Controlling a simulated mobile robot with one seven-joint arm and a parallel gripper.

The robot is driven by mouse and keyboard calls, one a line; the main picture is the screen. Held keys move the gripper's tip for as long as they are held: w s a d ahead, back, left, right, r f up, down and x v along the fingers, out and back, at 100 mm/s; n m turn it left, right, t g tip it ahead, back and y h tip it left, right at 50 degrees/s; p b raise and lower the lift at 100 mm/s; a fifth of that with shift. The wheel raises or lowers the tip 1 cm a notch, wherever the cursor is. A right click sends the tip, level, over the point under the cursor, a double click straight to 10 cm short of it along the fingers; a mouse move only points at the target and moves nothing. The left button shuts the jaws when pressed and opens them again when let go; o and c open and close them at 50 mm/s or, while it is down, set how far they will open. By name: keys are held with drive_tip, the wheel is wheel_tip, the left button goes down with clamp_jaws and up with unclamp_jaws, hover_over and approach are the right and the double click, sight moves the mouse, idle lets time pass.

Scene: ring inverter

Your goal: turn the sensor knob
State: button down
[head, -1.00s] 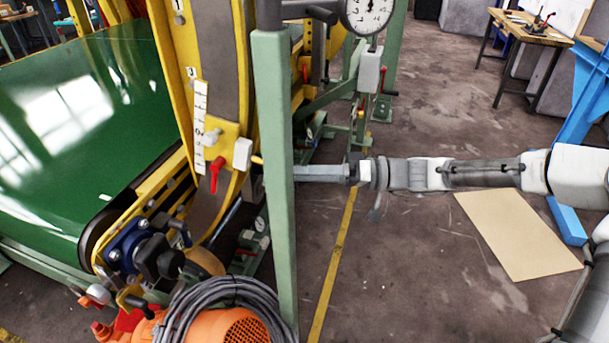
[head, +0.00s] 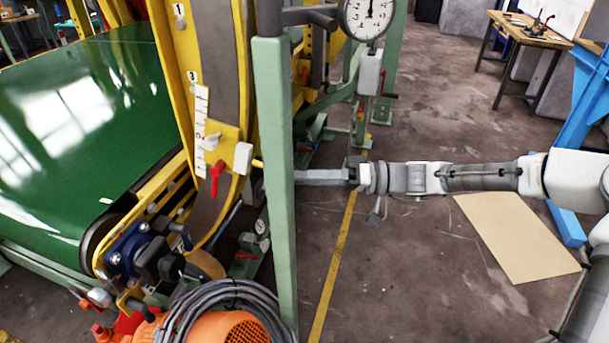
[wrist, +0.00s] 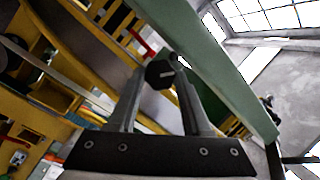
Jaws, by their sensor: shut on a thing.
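In the wrist view, a dark many-sided knob (wrist: 160,73) sits between the tips of my gripper (wrist: 162,68), which is shut on it. In the head view, my fingers reach in level from the right and pass behind a pale green post (head: 274,190). The post hides the fingertips and the knob there. Just left of the post is a yellow curved frame (head: 227,137). It carries a white box (head: 242,158), a red lever (head: 217,179) and a white pointer (head: 211,142) beside a paper scale (head: 201,113).
A round dial gauge (head: 368,16) is at the top. A green conveyor belt (head: 80,120) fills the left. An orange motor (head: 235,330) with coiled grey cable (head: 200,305) is at the bottom. Bare floor lies right of the post, below my arm, with a tan sheet (head: 515,238).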

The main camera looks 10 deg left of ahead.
drive_tip(key=m+g+y+p, duration=0.1)
drive_tip(key=m+p, duration=0.1)
drive_tip(key=m, duration=0.1)
drive_tip(key=m+y+p, duration=0.1)
drive_tip(key=m+p, duration=0.1)
drive_tip(key=m+g+p, duration=0.1)
drive_tip(key=m+p, duration=0.2)
drive_tip(key=shift+w+a+f+m+g+y, duration=0.1)
drive_tip(key=shift+f+m+g+y, duration=0.2)
drive_tip(key=shift+f+y, duration=0.1)
idle(0.4)
drive_tip(key=shift+c, duration=1.7)
unclamp_jaws()
drive_tip(key=p+v, duration=0.1)
drive_tip(key=v, duration=1.6)
drive_tip(key=shift+d+f, duration=0.2)
